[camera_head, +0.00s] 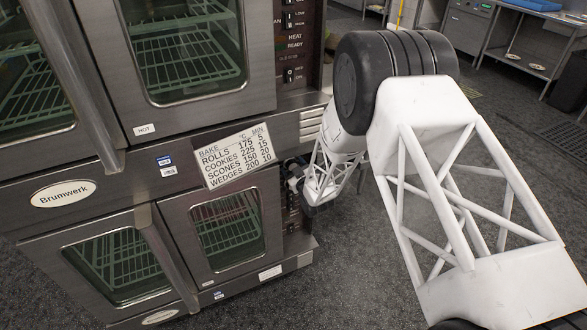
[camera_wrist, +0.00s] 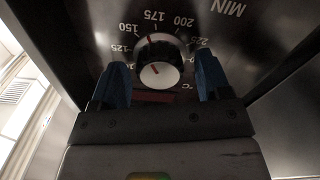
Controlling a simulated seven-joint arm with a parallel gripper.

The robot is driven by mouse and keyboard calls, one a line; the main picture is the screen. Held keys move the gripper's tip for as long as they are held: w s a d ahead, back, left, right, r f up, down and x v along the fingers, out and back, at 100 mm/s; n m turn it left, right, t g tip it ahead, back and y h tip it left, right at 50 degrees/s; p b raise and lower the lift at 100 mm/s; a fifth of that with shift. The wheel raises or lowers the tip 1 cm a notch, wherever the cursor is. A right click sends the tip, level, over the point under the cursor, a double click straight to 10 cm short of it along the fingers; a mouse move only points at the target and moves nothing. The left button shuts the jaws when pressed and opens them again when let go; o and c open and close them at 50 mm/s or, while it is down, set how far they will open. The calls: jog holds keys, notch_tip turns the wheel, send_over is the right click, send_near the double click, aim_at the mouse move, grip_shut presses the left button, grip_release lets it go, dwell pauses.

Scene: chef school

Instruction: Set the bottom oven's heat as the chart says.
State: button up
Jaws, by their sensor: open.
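The bottom oven (camera_head: 225,225) is at the lower left in the head view, its doors shut. The chart (camera_head: 238,157) above it reads, in °C and minutes: rolls 175, 5; cookies 225, 15; scones 150, 20; wedges 200, 10. My gripper (camera_head: 296,180) is at the oven's right-hand control panel. In the wrist view my gripper (camera_wrist: 160,80) is open, with one blue finger on each side of the round heat knob (camera_wrist: 160,72). Contact with the knob is unclear. A red line on the knob's upper edge points between 150 and 175. Numbers 125 to 225 show around it.
The upper oven (camera_head: 190,50) stands above, its doors also shut. A vertical control panel (camera_head: 292,50) with switches runs down its right side. My arm covers much of the right half of the head view. A metal table (camera_head: 530,62) stands at the back right.

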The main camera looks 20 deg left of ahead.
jog(key=c, duration=0.9)
jog(key=shift+m, duration=1.5)
jog(key=o, duration=0.9)
